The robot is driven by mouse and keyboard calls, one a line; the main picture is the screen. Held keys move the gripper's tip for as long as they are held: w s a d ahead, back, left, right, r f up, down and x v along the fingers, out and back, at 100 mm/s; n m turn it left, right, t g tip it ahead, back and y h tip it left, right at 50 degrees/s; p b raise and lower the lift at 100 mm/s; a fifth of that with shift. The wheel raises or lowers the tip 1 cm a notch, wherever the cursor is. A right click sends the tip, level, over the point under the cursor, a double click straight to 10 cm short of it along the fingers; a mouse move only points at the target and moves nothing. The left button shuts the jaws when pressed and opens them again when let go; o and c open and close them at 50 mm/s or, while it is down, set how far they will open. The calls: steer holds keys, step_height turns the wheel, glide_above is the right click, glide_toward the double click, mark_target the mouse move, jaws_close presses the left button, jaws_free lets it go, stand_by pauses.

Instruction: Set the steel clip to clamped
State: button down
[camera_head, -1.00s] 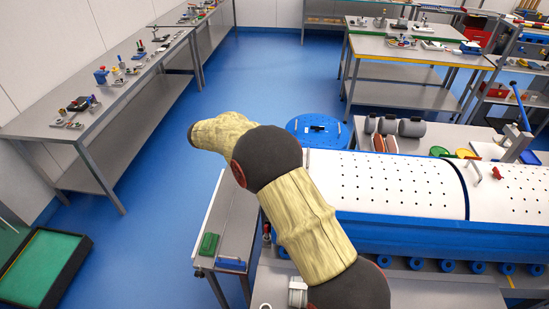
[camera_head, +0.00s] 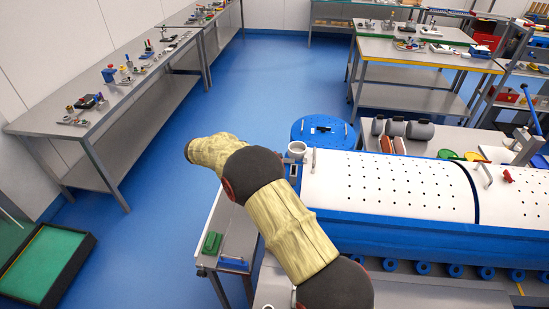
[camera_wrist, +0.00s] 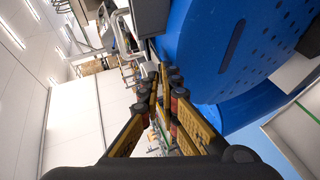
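I cannot make out the steel clip for certain in either view. In the wrist view, small grey metal parts (camera_wrist: 128,72) lie just left of and beyond the fingertips, beside a blue drum-shaped body (camera_wrist: 205,50); which of them is the clip is unclear. My gripper (camera_wrist: 163,80) points toward these parts. Its two fingers run close together at the tips, and I cannot tell whether they meet or hold anything. In the head view my arm stretches to the upper left and hides its own gripper.
A long blue tub carrier (camera_head: 400,225) with white perforated covers (camera_head: 385,185) lies right of my arm. A blue round lid (camera_head: 322,132) stands behind it. Blue floor (camera_head: 250,75) is clear toward the back.

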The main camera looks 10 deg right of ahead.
steer(key=c, duration=2.1)
jaws_free()
steer(key=shift+o, duration=0.2)
steer(key=shift+a, duration=0.1)
steer(key=v, duration=1.1)
steer(key=shift+a, duration=0.35)
steer(key=shift+r, duration=0.15)
